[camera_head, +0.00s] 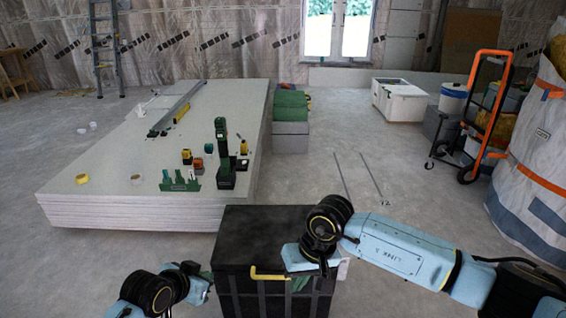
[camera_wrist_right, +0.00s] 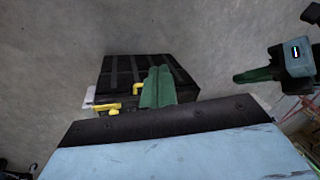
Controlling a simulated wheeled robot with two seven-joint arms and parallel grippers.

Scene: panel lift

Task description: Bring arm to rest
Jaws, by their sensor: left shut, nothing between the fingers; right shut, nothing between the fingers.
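My left gripper (camera_head: 205,274) is at the lower left of the head view, just left of a black box, with its green fingers partly hidden behind the arm. It also shows at the right of the right wrist view (camera_wrist_right: 246,76), with its green fingers together. My right gripper (camera_head: 300,283) is in front of the black box (camera_head: 262,230), mostly hidden by my own wrist. In the right wrist view its green fingers (camera_wrist_right: 158,87) lie side by side, shut and empty, with the box (camera_wrist_right: 125,72) behind them.
The box has a yellow handle (camera_head: 268,274) near my right gripper. A stack of pale panels (camera_head: 120,160) with tools on top lies to the left. An orange hand truck (camera_head: 488,105) and a large white bag (camera_head: 540,160) stand at the right. Floor between is mostly clear.

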